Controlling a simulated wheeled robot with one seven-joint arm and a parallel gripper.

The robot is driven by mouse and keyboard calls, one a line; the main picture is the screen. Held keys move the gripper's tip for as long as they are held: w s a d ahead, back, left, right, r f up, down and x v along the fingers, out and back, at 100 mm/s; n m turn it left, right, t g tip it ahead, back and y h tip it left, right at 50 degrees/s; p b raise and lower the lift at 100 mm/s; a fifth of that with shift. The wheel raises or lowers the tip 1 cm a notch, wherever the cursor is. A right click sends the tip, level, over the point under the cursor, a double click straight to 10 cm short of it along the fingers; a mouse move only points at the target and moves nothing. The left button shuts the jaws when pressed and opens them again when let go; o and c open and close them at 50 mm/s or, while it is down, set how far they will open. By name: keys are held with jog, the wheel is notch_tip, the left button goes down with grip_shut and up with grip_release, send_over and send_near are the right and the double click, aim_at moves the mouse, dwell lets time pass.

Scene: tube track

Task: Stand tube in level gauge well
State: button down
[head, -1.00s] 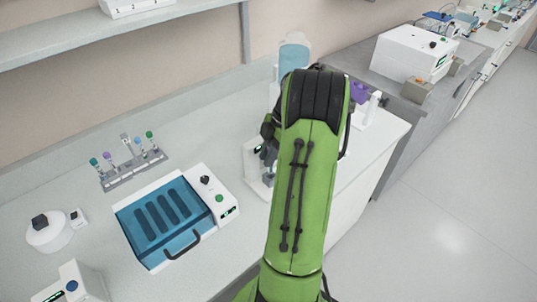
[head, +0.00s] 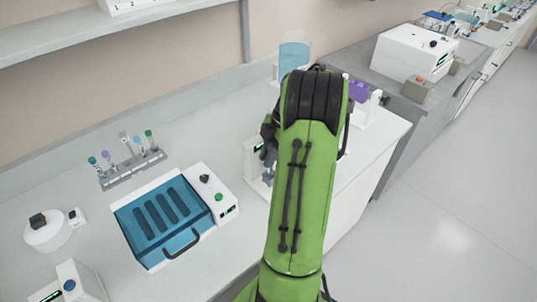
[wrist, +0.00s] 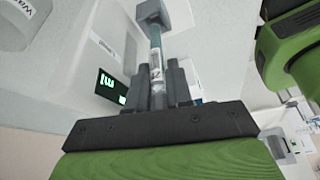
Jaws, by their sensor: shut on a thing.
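In the wrist view my gripper (wrist: 158,82) is shut on a slim tube (wrist: 156,62) with a printed label. The tube's far part looks bluish and runs up to a dark grey block (wrist: 150,12); I cannot tell whether it touches the block or passes into it. The level gauge appears to be the white device with a lit green display (wrist: 110,86), close beside the gripper on the left. In the head view the white device (head: 252,158) stands partly behind my green arm, which hides the gripper's fingers and the tube. The well is not clearly visible.
A grey rack (head: 133,170) with several capped tubes stands at the left. A white box with a blue lid (head: 165,215) lies in front of it. A blue container (head: 293,55) and a purple item (head: 358,91) are behind my arm. Bare counter lies between rack and device.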

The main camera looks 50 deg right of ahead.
jog(key=shift+f, duration=0.15)
jog(key=shift+f+b, duration=0.45)
jog(key=shift+b, duration=0.15)
jog(key=shift+f, duration=0.15)
dwell(0.3)
jog(key=shift+r+p, duration=0.95)
jog(key=shift+r, duration=0.3)
jog(key=shift+f+b, duration=0.35)
jog(key=shift+b, duration=0.15)
jog(key=shift+f, duration=0.15)
jog(key=shift+f, duration=0.15)
